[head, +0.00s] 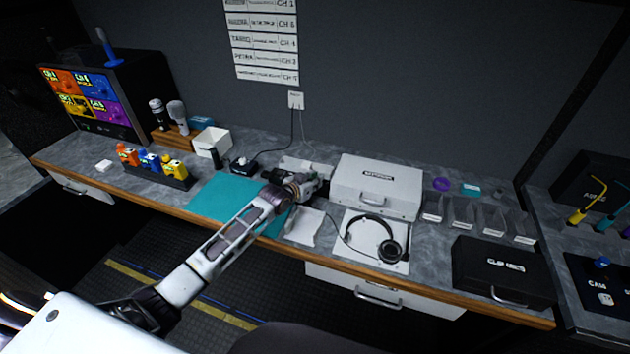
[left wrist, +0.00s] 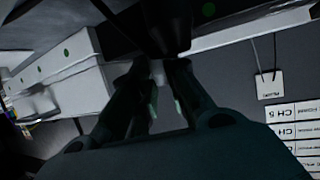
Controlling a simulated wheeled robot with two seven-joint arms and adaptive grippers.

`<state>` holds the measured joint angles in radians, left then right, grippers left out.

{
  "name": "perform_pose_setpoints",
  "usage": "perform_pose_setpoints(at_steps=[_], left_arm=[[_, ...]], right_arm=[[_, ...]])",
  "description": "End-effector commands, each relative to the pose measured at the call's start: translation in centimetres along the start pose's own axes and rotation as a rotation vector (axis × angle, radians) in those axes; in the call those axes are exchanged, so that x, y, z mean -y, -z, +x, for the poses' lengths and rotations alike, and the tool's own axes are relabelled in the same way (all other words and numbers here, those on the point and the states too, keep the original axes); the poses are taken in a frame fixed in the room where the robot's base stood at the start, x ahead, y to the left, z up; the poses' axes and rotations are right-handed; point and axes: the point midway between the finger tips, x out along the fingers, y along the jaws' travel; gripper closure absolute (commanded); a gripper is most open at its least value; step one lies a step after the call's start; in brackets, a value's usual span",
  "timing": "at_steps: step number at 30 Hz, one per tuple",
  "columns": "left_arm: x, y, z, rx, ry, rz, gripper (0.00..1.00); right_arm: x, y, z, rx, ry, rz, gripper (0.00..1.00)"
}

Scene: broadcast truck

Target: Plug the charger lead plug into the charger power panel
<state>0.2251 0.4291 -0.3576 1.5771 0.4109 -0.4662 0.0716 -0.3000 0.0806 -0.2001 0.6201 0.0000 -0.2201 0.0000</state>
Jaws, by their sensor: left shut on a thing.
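My left gripper (head: 316,178) reaches over the counter, just left of the white case. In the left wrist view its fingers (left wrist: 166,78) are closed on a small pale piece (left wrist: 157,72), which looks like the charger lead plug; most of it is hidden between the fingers. A white block (head: 300,164) lies behind the gripper, partly covered by it; it may be the charger power panel, but its sockets cannot be made out. Whether the held piece touches anything is unclear. My right gripper is out of view.
A wall plate (head: 296,100) has leads hanging down; it also shows in the left wrist view (left wrist: 270,83). The white case (head: 377,185) stands close on the right. A headset (head: 388,250), teal mat (head: 225,198) and black box (head: 244,167) are nearby.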

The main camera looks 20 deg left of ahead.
Motion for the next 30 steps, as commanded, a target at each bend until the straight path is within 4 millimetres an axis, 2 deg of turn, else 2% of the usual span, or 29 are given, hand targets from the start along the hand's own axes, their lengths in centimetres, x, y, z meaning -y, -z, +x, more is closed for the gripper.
perform_pose_setpoints(at_steps=[6,7,13,30], left_arm=[[-0.02,-0.37,0.14,0.001,0.000,0.000,1.00],[-0.02,-0.38,0.14,0.001,0.000,0.000,0.83],[-0.01,-0.32,0.12,0.001,0.000,0.000,0.59],[0.05,-0.36,-0.62,0.001,0.000,0.000,0.59]], right_arm=[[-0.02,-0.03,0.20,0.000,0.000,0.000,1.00],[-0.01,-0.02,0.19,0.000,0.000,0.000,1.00],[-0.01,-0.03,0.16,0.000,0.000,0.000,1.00],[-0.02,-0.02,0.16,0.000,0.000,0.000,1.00]])
